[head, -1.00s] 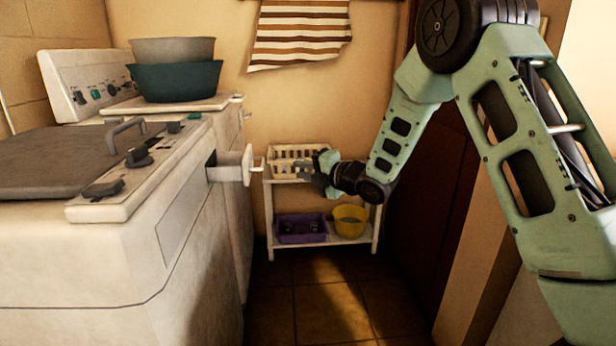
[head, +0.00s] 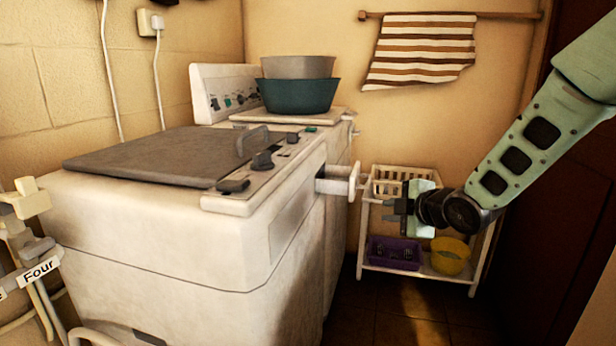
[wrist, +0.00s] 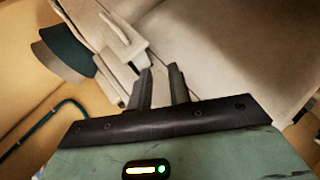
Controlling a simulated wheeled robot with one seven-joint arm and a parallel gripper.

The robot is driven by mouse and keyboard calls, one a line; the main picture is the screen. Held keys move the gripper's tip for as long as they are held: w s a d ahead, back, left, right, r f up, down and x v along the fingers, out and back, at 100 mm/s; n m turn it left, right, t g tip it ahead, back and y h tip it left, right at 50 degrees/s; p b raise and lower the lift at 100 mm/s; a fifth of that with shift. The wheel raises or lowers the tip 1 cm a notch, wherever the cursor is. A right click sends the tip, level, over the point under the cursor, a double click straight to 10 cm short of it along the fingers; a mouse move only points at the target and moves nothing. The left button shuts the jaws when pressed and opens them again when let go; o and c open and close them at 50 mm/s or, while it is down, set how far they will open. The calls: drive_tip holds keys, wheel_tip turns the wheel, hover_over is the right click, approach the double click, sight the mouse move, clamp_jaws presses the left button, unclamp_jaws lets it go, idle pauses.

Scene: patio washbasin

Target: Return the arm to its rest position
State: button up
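My arm reaches in from the right in the head view, its green link slanting down to my gripper (head: 396,212). The gripper points left, in front of the small white shelf and to the right of the pulled-out white drawer (head: 338,184) of the washing machine. In the wrist view the two dark fingers of my gripper (wrist: 162,86) stand apart with nothing visible between them. The white drawer (wrist: 122,42) shows just beyond the fingertips there; I cannot tell whether they touch.
A white washing machine (head: 170,235) fills the left. A teal basin (head: 298,96) sits behind. The shelf (head: 362,240) holds a white basket (head: 388,173), a purple basket (head: 376,250) and a yellow bowl (head: 449,262). Tiled floor lies open below; a dark door (head: 560,200) stands right.

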drive_tip(key=s+a+f+m+g+h, duration=0.1)
drive_tip(key=s+a+m+g, duration=0.25)
drive_tip(key=s, duration=0.45)
drive_tip(key=s+a+f+m+g+h, duration=0.1)
drive_tip(key=s+a+m+g, duration=0.2)
drive_tip(key=s, duration=0.6)
drive_tip(key=s+f+m+g+h, duration=0.15)
drive_tip(key=s+m+g, duration=0.35)
drive_tip(key=s, duration=1.6)
wheel_tip(320, 180, up, 14)
drive_tip(key=s+h+p, duration=0.1)
drive_tip(key=p, duration=1.2)
drive_tip(key=shift+d+r+p, duration=0.15)
drive_tip(key=shift+d+p, duration=0.05)
drive_tip(key=shift+p, duration=0.2)
